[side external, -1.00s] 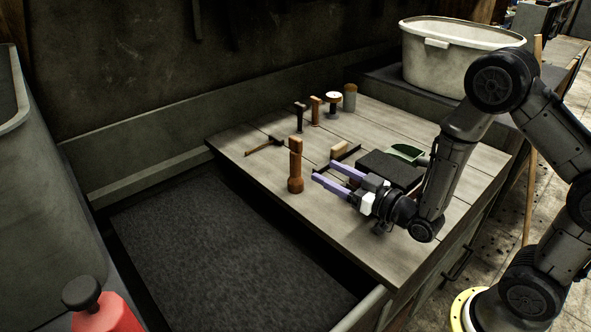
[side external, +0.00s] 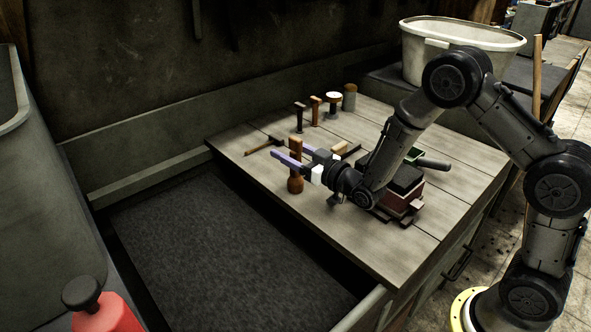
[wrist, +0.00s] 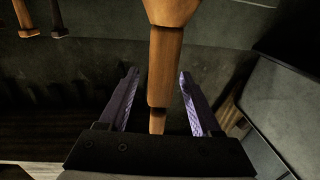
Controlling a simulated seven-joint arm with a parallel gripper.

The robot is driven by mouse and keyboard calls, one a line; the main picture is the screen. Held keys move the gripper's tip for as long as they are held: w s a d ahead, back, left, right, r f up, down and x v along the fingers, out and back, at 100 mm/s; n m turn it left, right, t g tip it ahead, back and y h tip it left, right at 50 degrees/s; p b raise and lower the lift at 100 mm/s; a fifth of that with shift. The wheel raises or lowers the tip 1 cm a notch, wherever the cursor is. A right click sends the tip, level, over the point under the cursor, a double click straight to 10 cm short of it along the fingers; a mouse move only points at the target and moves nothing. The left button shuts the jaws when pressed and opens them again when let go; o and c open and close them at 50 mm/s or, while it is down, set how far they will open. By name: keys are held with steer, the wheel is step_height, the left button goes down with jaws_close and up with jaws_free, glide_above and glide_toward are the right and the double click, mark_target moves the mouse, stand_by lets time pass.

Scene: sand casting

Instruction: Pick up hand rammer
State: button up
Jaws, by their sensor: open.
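The hand rammer, a brown wooden tool with a wider rounded foot, stands upright on the wooden table (side external: 330,220). Its foot shows in the side view (side external: 295,185). My gripper (side external: 289,157) is open, its two purple fingers level with the rammer's upper handle. In the wrist view the rammer (wrist: 166,65) appears between the two fingers of my gripper (wrist: 158,74), with a gap on each side. The wrist view shows it upside down, wide foot at the top. Part of the handle is hidden by a finger in the side view.
A box with black filling (side external: 405,182) and a green scoop (side external: 413,154) lie behind my gripper. A small wooden block (side external: 340,148) and a flat-lying tool (side external: 262,146) are near. Several upright tools, including a dark-topped one (side external: 299,118), stand at the back. A dark sand pit (side external: 215,255) borders the table.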

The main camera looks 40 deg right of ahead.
mark_target(301, 141)
steer(key=shift+w, duration=0.6)
jaws_close()
steer(key=shift+r, duration=0.15)
steer(key=shift+r, duration=0.6)
steer(key=s+r, duration=0.1)
steer(key=r, duration=0.1)
steer(key=s+r, duration=0.2)
steer(key=r, duration=0.1)
steer(key=s+r, duration=0.1)
steer(key=r, duration=0.1)
steer(key=shift+s+d+r, duration=0.1)
steer(key=shift+s+r, duration=0.25)
steer(key=shift+s, duration=0.05)
steer(key=s+r, duration=0.4)
steer(key=s, duration=0.5)
steer(key=shift+d, duration=0.25)
steer(key=shift+s, duration=0.1)
